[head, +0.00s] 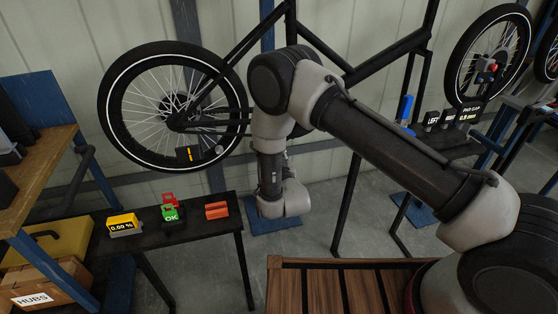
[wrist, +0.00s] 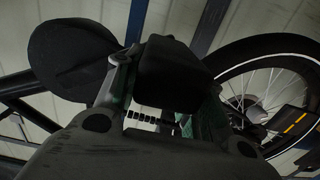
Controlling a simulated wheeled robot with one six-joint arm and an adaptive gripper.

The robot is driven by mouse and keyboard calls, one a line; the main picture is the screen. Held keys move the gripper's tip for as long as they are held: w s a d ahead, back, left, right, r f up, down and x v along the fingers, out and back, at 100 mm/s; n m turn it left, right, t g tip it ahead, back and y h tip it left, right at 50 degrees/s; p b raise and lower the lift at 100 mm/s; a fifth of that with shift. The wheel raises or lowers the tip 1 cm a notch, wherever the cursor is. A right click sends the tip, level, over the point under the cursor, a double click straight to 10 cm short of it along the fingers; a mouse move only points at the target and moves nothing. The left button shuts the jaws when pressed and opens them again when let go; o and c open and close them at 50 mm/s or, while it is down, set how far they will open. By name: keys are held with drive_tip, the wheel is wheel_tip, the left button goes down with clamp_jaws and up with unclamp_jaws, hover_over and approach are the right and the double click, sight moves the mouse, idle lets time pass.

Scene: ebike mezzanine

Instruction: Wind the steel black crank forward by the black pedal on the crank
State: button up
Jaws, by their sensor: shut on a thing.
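In the wrist view, a black block that looks like the pedal (wrist: 172,72) sits between the fingers of my gripper (wrist: 166,105), which is shut on it. A dark round disc (wrist: 68,62) lies to the left of the pedal, apparently at the crank's side of the bike. The crank arm itself cannot be made out clearly. The black bike frame (head: 232,48) shows behind my arm.
The rear wheel (head: 112,125) is left of my arm, with a black block with an orange stripe (head: 190,154) by it. A low black bench (head: 150,243) carries a yellow 0.00 % display (head: 123,224), a green OK sign (head: 171,213) and a red-orange block (head: 216,210).

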drive_tip(key=shift+s+a+r, duration=0.1)
drive_tip(key=shift+a+r, duration=0.1)
drive_tip(key=shift+r, duration=0.4)
drive_tip(key=shift+s+a+r, duration=0.1)
drive_tip(key=shift+a+r, duration=0.1)
drive_tip(key=shift+r, duration=0.4)
drive_tip(key=shift+s+a+r, duration=0.1)
drive_tip(key=shift+a+r, duration=0.1)
drive_tip(key=shift+r, duration=0.4)
drive_tip(key=shift+a+r, duration=0.2)
drive_tip(key=shift+r, duration=0.7)
drive_tip(key=shift+a+r, duration=0.15)
drive_tip(key=shift+r, duration=0.75)
drive_tip(key=shift+d+r, duration=0.2)
drive_tip(key=shift+r, duration=1.95)
drive_tip(key=shift+c, duration=0.7)
drive_tip(key=shift+d+r, duration=0.1)
drive_tip(key=shift+d, duration=0.1)
clamp_jaws()
drive_tip(key=s+a+r, duration=0.1)
drive_tip(key=a+r, duration=0.3)
drive_tip(key=r, duration=1.1)
drive_tip(key=shift+r, duration=0.25)
drive_tip(key=shift+s+a, duration=0.1)
